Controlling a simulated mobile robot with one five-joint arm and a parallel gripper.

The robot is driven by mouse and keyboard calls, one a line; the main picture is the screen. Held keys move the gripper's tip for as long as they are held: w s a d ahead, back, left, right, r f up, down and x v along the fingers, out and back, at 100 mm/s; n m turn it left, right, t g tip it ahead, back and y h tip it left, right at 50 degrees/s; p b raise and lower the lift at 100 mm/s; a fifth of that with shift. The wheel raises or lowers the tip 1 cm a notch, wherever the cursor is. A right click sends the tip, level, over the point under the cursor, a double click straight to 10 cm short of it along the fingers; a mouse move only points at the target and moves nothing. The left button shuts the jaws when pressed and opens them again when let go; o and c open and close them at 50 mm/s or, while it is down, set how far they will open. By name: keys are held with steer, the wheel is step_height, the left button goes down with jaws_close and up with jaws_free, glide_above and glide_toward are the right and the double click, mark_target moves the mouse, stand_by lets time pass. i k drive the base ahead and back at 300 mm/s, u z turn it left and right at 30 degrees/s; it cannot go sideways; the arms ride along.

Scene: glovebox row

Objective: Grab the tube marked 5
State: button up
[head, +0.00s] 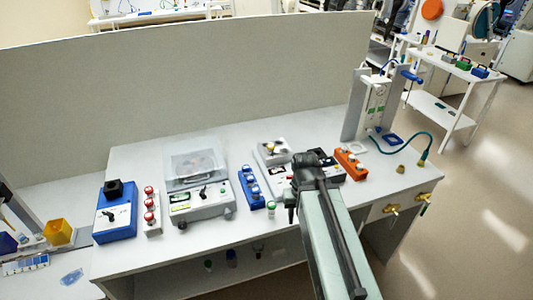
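No number 5 can be read on any tube at this size. A blue rack (243,197) holds several capped tubes upright near the middle of the bench. A small white tube with a green cap (271,208) stands just right of it. A narrow light rack (153,228) holds several red-capped pieces at the left. An orange rack (350,166) stands right of my arm. My gripper (308,166) is the dark end of the arm, over the bench right of the blue rack. Its fingers are not clear, and the arm hides part of the bench.
A blue box with a black knob (116,222) and a grey lidded device (200,200) stand on the left. A clamp stand (375,95) and a green hose (425,138) are at the right. A tall grey panel (180,85) closes off the back. The front-left bench top is clear.

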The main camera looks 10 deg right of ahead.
mark_target(271, 147)
steer(key=u, duration=4.05)
steer(key=k, duration=2.4)
steer(key=z, duration=0.75)
steer(key=i, duration=1)
steer(key=u, duration=0.05)
